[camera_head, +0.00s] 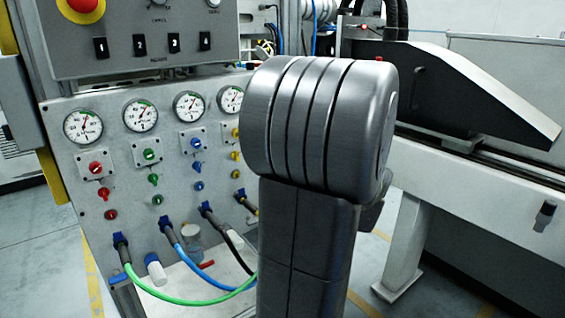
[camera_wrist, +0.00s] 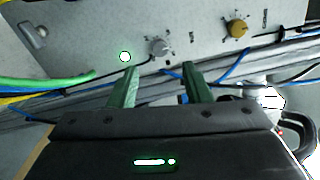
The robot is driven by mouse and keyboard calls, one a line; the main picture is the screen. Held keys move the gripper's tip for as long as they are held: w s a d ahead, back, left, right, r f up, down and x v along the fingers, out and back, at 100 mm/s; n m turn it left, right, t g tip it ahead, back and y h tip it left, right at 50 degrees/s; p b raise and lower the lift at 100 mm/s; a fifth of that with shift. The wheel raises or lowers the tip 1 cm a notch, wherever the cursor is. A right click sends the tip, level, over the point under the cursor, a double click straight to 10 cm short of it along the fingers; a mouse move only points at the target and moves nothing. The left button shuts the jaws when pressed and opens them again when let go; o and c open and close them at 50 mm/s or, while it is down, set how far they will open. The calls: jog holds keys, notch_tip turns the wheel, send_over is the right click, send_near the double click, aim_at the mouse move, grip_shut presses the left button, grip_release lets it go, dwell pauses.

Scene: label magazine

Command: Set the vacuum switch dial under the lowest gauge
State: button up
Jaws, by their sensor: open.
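In the head view, several round white gauges sit in a row on a grey panel (camera_head: 75,235): the leftmost gauge (camera_head: 83,126), a second (camera_head: 140,115), a third (camera_head: 188,106) and one partly hidden by my arm (camera_head: 230,99). Their needle readings are too small to compare surely. In the wrist view, a silver dial (camera_wrist: 160,46) and a brass-coloured dial (camera_wrist: 237,28) sit on a light panel with small markings. I cannot tell which is the vacuum switch dial. My gripper (camera_wrist: 161,70) is open and empty, its green fingers just below the silver dial, apparently not touching it.
Red (camera_head: 95,167), green (camera_head: 149,154) and blue (camera_head: 196,143) knobs sit below the gauges. A green hose (camera_head: 190,303) and a blue hose (camera_head: 195,272) hang in front. Cables cross behind my fingers, including a green one (camera_wrist: 45,83). An upper panel (camera_head: 225,35) carries switches.

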jog(key=p+v, duration=0.1)
jog(key=v, duration=0.5)
jog(key=shift+s+d, duration=0.25)
jog(key=shift+s, duration=0.05)
jog(key=b+x, duration=0.2)
jog(key=x, duration=1.2)
jog(key=shift+b, duration=0.35)
jog(key=shift+s, duration=0.1)
